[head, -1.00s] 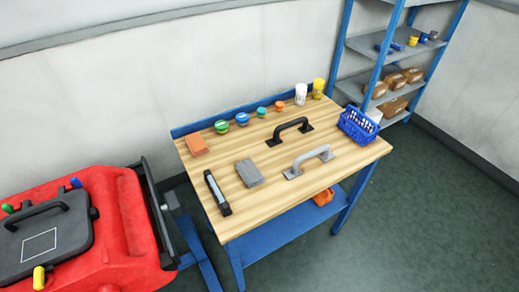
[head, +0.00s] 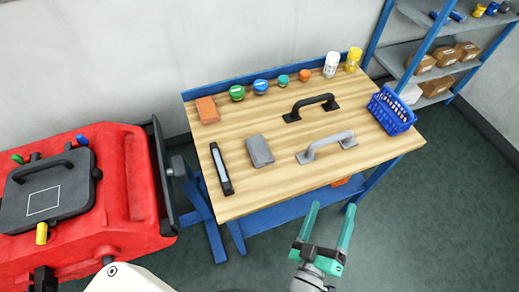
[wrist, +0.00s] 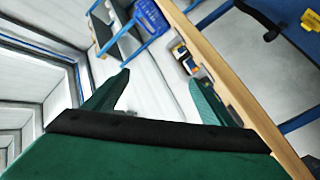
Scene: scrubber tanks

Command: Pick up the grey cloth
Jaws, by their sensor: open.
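The grey cloth (head: 259,151) lies folded flat on the wooden bench top (head: 290,130), between a black bar tool and a grey handle. My gripper (head: 328,220) is green, open and empty. It is in front of the bench's front edge, to the lower right of the cloth and apart from it. In the wrist view my gripper (wrist: 160,95) shows two spread green fingers with nothing between them. I cannot make out the cloth in the wrist view.
Near the cloth are the black bar tool (head: 221,169), grey handle (head: 328,146), black handle (head: 312,107) and orange block (head: 207,110). A blue basket (head: 391,111) stands at the right. Several lids and two bottles line the back. A red scrubber (head: 90,200) stands left of the bench.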

